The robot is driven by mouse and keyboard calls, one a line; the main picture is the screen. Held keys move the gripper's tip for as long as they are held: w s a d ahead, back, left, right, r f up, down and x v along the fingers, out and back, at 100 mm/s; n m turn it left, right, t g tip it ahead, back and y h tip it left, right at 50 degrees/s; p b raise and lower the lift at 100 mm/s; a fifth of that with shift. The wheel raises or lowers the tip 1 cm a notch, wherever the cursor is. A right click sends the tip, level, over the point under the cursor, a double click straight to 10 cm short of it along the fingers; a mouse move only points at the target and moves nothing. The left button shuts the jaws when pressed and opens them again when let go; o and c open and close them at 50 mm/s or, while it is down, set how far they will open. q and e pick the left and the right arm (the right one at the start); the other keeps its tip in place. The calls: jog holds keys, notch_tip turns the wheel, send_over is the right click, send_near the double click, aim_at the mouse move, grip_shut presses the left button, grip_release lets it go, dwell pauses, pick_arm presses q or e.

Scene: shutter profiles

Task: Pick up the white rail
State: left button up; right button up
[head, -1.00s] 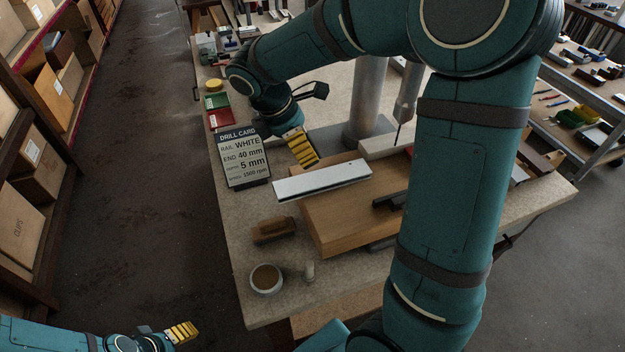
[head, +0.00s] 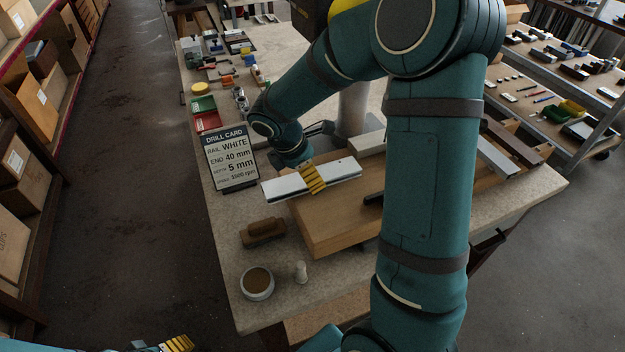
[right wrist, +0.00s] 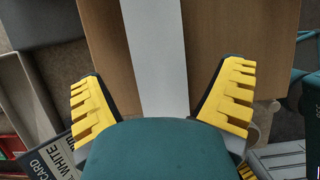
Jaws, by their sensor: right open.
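The white rail (head: 284,187) lies across the back left part of the wooden board (head: 335,225) on the bench, its left end past the board's edge. My right gripper (head: 312,179) is at the rail, its yellow fingers covering part of it in the head view. In the right wrist view the rail (right wrist: 155,50) runs lengthwise between the widely spread fingers of the right gripper (right wrist: 163,98), with a gap on both sides. My left gripper (head: 178,344) is low at the bottom left, away from the bench; its opening is unclear.
The drill card (head: 230,158) reading "RAIL WHITE" stands left of the rail. A brush (head: 262,232), a cup (head: 257,284) and a small pale peg (head: 300,271) stand in front. A grey column (head: 352,110) rises behind. Red and green trays lie at the back left.

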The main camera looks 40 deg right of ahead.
jog(key=shift+x, duration=1.25)
jog(key=shift+r, duration=0.1)
jog(key=c, duration=1.3)
